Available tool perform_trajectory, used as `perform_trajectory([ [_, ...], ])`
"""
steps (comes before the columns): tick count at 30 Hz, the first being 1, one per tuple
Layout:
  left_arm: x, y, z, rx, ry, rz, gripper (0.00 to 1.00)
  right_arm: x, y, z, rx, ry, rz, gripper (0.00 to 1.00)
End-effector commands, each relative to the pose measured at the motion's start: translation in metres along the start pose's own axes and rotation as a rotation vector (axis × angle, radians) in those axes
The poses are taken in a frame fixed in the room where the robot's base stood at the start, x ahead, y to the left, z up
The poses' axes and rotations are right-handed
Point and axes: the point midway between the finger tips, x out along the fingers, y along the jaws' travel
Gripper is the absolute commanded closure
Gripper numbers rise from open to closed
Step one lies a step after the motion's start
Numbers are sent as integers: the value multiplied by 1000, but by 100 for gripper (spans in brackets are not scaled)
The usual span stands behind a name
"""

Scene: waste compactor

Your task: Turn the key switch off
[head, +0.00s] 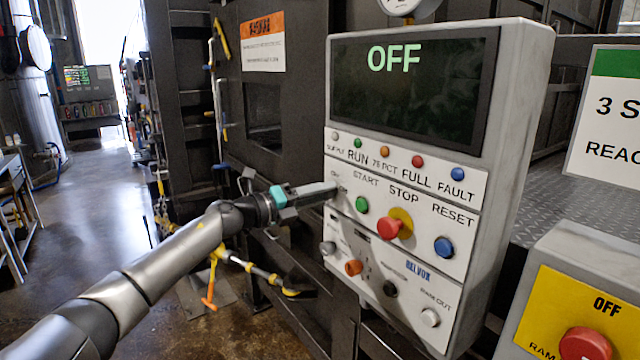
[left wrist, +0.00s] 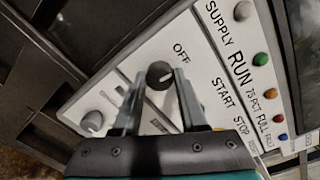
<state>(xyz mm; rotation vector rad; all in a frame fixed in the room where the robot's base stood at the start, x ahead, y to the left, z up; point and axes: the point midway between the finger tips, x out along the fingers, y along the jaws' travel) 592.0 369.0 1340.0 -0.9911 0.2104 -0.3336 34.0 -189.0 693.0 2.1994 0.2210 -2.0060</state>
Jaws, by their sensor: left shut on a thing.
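The grey control panel (head: 520,100) stands in the middle of the head view, with a dark screen (head: 415,85) reading OFF in green. The key switch (left wrist: 160,75) is a round dark knob on the white panel face in the left wrist view, beside a printed OFF label. My left gripper (head: 335,187) reaches the panel's left side, and its fingertips (left wrist: 160,82) are on either side of the knob, shut on it. In the head view the fingers hide the switch. The knob's exact pointing angle is hard to tell. My right gripper is not in view.
Near the switch are a green start button (head: 361,205), a red stop button (head: 388,229) on yellow, a blue reset button (head: 444,247) and a grey knob (left wrist: 92,122). A yellow box with a red button (head: 585,344) stands at lower right. Open floor lies left.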

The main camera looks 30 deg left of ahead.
Motion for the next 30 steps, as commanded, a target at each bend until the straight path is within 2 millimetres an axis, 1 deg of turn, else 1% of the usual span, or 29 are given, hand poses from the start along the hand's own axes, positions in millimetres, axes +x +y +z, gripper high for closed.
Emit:
perform_trajectory([
  [1,0,-2,2,-23,-3,1,100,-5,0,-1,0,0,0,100],
  [6,0,-1,2,-78,-2,0,100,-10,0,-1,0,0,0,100],
  [12,0,-1,2,-107,-1,-1,100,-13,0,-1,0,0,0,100],
  [23,0,0,2,-110,-2,-1,100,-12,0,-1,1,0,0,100],
  [24,0,0,2,-110,-1,-1,56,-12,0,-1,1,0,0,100],
  [30,0,0,1,-109,0,-1,33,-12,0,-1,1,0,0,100],
])
